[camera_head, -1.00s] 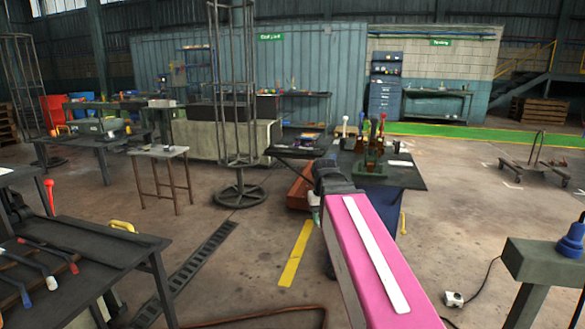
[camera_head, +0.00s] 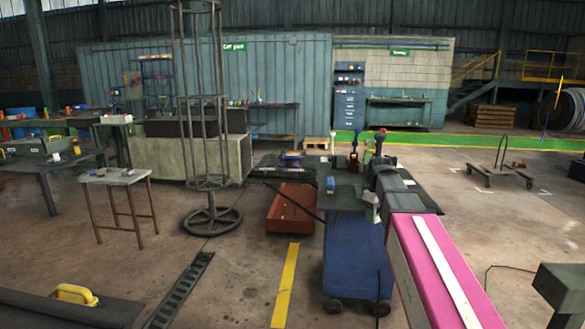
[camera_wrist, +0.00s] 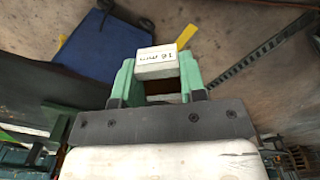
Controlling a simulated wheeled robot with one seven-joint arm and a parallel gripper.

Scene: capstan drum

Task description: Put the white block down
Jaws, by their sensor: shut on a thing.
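In the wrist view my gripper (camera_wrist: 157,75) has two green fingers shut on a white block (camera_wrist: 157,60). The block has dark handwriting on its face and sits between the fingertips, with floor and a blue surface far below. In the head view my gripper (camera_head: 371,206) hangs at the end of my pink arm, in front of the dark-topped blue trolley (camera_head: 353,262). The block is small there and hard to make out. I cannot tell how high it is above the trolley top.
The dark top (camera_head: 345,195) carries several small tools and a blue item (camera_head: 331,185). A red-brown bin (camera_head: 292,207) stands left of the trolley. A tall wire-frame stand (camera_head: 211,218) and a small table (camera_head: 113,177) are farther left. Open floor lies around a yellow stripe (camera_head: 285,285).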

